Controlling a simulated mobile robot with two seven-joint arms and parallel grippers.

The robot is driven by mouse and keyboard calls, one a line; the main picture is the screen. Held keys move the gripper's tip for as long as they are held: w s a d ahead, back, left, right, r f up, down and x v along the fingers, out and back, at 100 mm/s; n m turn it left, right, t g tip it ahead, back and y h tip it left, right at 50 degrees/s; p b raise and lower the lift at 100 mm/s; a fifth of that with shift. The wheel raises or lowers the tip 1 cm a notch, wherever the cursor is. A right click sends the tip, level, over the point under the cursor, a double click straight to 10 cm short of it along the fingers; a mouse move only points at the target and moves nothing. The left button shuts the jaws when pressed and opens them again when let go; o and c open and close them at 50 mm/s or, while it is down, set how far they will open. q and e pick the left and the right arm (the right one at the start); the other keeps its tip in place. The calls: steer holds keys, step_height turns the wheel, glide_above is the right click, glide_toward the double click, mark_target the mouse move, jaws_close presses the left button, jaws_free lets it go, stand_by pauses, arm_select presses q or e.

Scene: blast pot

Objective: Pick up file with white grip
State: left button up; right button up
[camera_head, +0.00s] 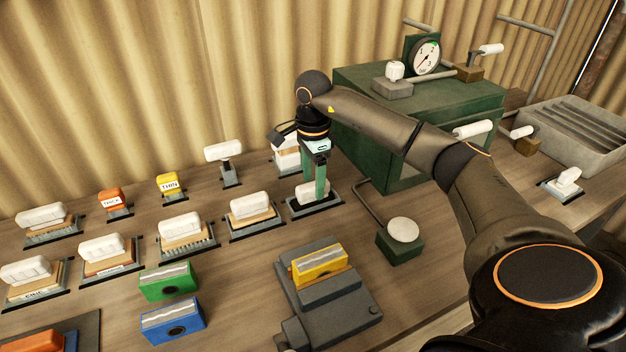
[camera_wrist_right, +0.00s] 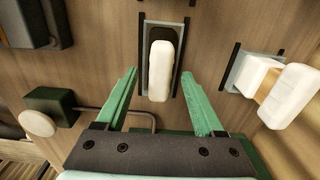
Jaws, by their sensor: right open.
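A white-gripped tool (camera_head: 303,197), which looks like the file, sits in a flat dark-edged holder on the bench. Its white grip (camera_wrist_right: 161,68) lies lengthwise between my fingers in the right wrist view. My right gripper (camera_head: 314,190) points down over it, with its green fingers hiding part of it. In the right wrist view the gripper (camera_wrist_right: 160,76) is open, one finger on each side of the grip with gaps. The tool's working face is hidden under the grip. My left gripper is not in view.
Another white-gripped block (camera_wrist_right: 287,95) stands close beside the gripper. Several white-gripped brushes (camera_head: 250,205) stand in rows to the left. A green box (camera_head: 365,165) with a gauge (camera_head: 426,57) and a round white knob (camera_head: 403,229) are to the right. A yellow block (camera_head: 320,267) sits on a grey fixture.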

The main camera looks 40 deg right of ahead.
jaws_close()
stand_by(0.6)
stand_by(0.8)
